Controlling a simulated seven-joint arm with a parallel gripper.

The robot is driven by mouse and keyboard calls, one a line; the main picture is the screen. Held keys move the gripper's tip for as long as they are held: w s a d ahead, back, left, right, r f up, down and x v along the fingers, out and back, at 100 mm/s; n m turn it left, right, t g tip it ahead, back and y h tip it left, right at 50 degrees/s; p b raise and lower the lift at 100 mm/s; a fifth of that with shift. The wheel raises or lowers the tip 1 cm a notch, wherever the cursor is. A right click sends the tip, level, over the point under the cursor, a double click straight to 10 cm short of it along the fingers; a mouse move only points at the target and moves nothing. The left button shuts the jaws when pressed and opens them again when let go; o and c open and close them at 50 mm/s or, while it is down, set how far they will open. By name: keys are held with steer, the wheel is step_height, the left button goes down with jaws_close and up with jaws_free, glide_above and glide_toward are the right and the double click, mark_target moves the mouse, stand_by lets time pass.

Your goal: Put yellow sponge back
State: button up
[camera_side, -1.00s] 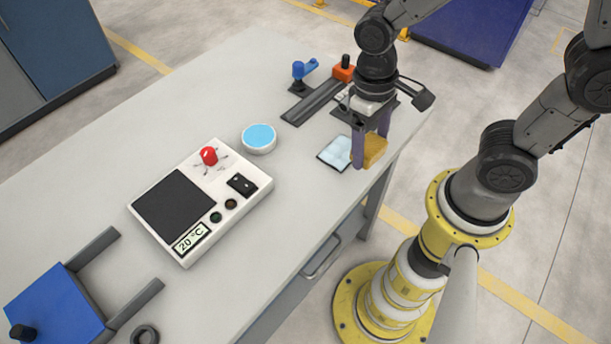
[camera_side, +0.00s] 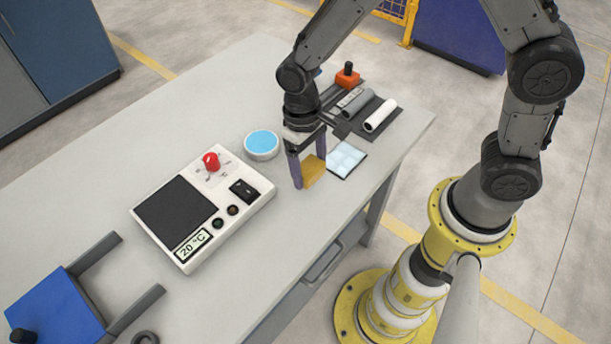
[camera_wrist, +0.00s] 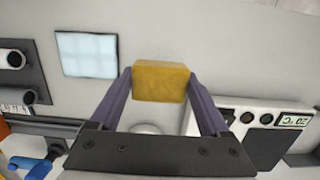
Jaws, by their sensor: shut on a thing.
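The yellow sponge (camera_side: 313,171) is a small block held between the fingers of my gripper (camera_side: 306,166). In the wrist view the sponge (camera_wrist: 160,82) sits between the two purple fingertips of my gripper (camera_wrist: 160,88). In the side view it hangs over the table, left of a light blue-white square pad (camera_side: 346,160). The pad also shows in the wrist view (camera_wrist: 87,54), clear of the sponge. I cannot tell the exact height of the sponge above the table.
A round white dish with a blue top (camera_side: 262,144) stands left of my gripper. The white hotplate box (camera_side: 200,207) with a red knob lies further left. A dark holder with a white tube (camera_side: 381,114) and an orange block (camera_side: 347,79) are behind. Table (camera_side: 300,240) in front is bare.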

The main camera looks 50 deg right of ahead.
mark_target(305, 179)
steer(key=shift+w+a+f, duration=0.1)
steer(key=shift+w+f, duration=0.2)
steer(key=shift+f, duration=0.15)
steer(key=shift+w+f, duration=0.15)
steer(key=shift+f, duration=1.5)
steer(key=shift+f, duration=0.15)
steer(key=o, duration=1)
steer(key=shift+o, duration=0.2)
steer(key=r, duration=0.3)
steer(key=w+r, duration=0.1)
steer(key=r, duration=0.7)
steer(key=shift+w+r, duration=0.15)
steer(key=shift+w, duration=0.05)
steer(key=shift+r, duration=0.7)
steer(key=s+d+r+t, duration=0.4)
steer(key=s+d+r, duration=0.35)
steer(key=r, duration=0.35)
steer(key=s+d+r+t, duration=0.2)
steer(key=s+d, duration=0.3)
steer(key=s, duration=0.4)
steer(key=shift+s+t, duration=0.2)
steer(key=shift+t, duration=0.3)
